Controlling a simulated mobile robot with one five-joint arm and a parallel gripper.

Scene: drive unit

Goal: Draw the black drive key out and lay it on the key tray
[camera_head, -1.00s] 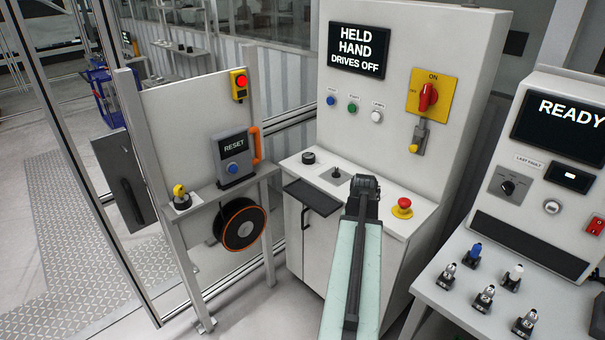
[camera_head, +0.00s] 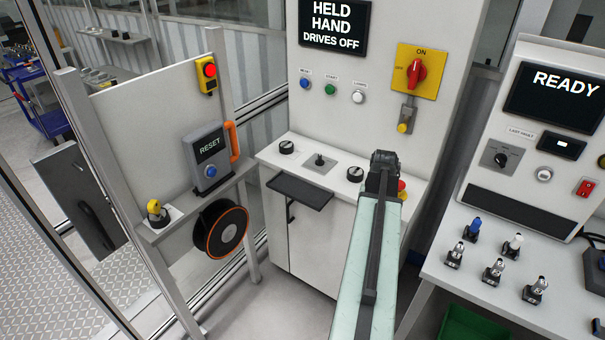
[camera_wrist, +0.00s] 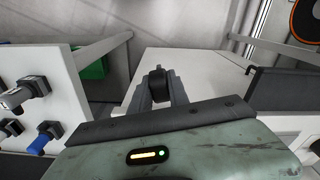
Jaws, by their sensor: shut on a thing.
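My gripper (camera_wrist: 158,92) is shut on a small black piece, the drive key (camera_wrist: 158,76), between its two grey fingers in the wrist view. In the head view my gripper (camera_head: 383,162) is over the right end of the white console shelf, and the arm hides its fingertips and the key. The key appears clear of any switch, but its height above the shelf is hard to judge. A round black switch (camera_head: 355,174) shows just left of the gripper. A dark flat tray (camera_head: 300,192) juts from the console front; it also shows in the wrist view (camera_wrist: 285,88).
A joystick (camera_head: 319,160) and another black knob (camera_head: 287,147) stand on the console shelf. A red emergency button (camera_head: 402,188) is partly behind my arm. A yellow plate with a red switch (camera_head: 416,72) is on the panel. Several plugs stand on the right desk (camera_head: 440,285).

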